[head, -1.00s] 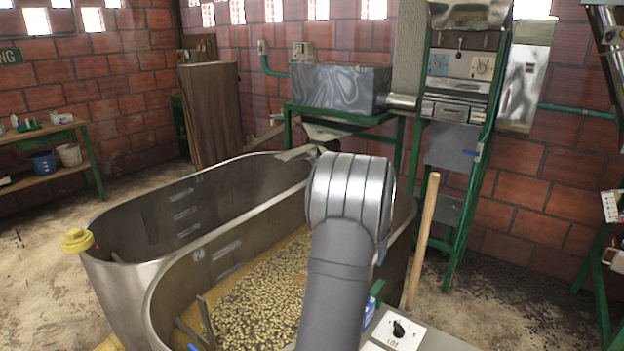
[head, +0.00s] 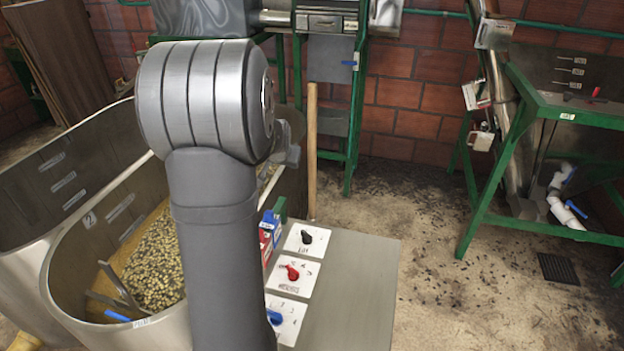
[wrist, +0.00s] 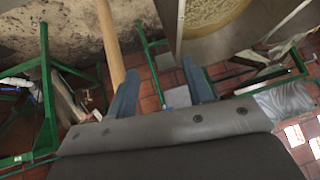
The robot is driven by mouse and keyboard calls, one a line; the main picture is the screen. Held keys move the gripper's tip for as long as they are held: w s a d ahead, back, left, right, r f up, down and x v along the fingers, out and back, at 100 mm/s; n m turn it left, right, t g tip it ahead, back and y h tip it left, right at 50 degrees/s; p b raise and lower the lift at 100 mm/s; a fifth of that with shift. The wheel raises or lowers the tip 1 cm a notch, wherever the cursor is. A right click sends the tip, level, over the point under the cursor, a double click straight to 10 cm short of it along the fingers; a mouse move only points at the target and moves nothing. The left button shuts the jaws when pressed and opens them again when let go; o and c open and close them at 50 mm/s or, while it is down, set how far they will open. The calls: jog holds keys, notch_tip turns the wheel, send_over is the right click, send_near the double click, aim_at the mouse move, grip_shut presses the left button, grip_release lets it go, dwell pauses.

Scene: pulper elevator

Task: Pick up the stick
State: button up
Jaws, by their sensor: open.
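The stick (head: 311,150) is a long pale wooden pole. In the head view it stands upright beside the metal tank, behind the control panel. In the wrist view the stick (wrist: 108,40) runs down from the top edge and passes just left of the left finger, outside the gap between the fingers. I cannot tell whether it touches that finger. My gripper (wrist: 160,67) is open, with two blue-grey fingers apart and nothing held.
The metal tank (head: 62,270) with beans is at left. A control panel (head: 345,290) with several knobs stands in front of the stick. A green frame (head: 352,160) rises behind it, and a green stand (head: 490,190) is at right. Open floor lies between.

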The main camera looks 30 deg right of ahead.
jog(key=s+d+r+t+h, duration=0.1)
jog(key=s+r+t+h, duration=0.3)
jog(key=s+r, duration=0.2)
jog(key=n+t+h, duration=0.1)
jog(key=t+h, duration=0.2)
send_near(312, 116)
jog(key=shift+t, duration=0.3)
jog(key=x, duration=1.1)
jog(key=shift+w+d+f, duration=0.15)
jog(key=shift+f, duration=0.05)
grip_shut()
